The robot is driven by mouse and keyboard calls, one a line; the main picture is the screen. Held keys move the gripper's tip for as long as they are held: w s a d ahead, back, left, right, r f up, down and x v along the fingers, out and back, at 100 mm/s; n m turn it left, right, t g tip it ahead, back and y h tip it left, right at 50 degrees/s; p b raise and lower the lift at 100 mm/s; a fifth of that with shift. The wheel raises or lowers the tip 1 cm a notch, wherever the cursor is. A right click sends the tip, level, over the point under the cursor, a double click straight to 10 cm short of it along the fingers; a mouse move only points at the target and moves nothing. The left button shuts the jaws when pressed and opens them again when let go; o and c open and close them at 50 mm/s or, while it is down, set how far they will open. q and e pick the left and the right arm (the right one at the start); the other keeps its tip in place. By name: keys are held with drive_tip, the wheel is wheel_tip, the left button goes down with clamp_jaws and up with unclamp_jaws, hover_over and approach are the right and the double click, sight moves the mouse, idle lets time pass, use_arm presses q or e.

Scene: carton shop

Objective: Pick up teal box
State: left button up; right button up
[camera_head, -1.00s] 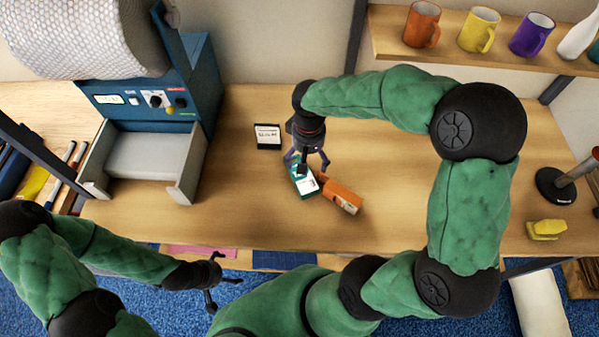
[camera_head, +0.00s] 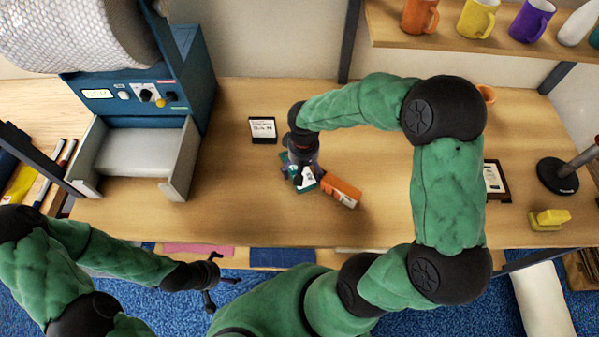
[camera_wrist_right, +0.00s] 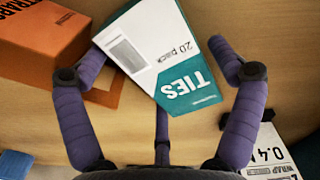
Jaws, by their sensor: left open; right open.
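The teal box (camera_head: 308,180) with a white label lies on the wooden table in the head view, partly hidden by my right gripper (camera_head: 300,174). In the right wrist view the teal box (camera_wrist_right: 190,90) reads "TIES" and "20 pack". It lies between the spread purple fingers of my right gripper (camera_wrist_right: 158,72), which is open, with no clear contact visible. My left gripper (camera_head: 213,283) is open and empty, in front of the table's near edge, away from the box.
An orange box (camera_head: 340,192) lies close against the teal box; in the right wrist view the orange box (camera_wrist_right: 50,42) is at upper left. A small black-and-white sign (camera_head: 263,130) stands behind. A blue machine (camera_head: 150,92) is at left.

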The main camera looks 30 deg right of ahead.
drive_tip(key=c, duration=1)
drive_tip(key=shift+r, duration=0.15)
drive_tip(key=shift+r, duration=0.25)
wheel_tip(320, 180, up, 3)
drive_tip(key=shift+s+a+r+p, duration=0.1)
drive_tip(key=shift+p, duration=0.5)
drive_tip(key=s+r, duration=0.1)
drive_tip(key=s+a+r+p, duration=0.1)
drive_tip(key=r, duration=0.1)
drive_tip(key=s+a+r, duration=0.1)
drive_tip(key=shift+s+r+p, duration=0.1)
drive_tip(key=shift+r+p, duration=0.2)
drive_tip(key=s+a+r+p, duration=0.2)
drive_tip(key=s+a+r, duration=0.2)
drive_tip(key=s, duration=0.4)
drive_tip(key=shift+s+a+r, duration=0.15)
drive_tip(key=shift+a+r, duration=0.1)
drive_tip(key=shift+a, duration=0.5)
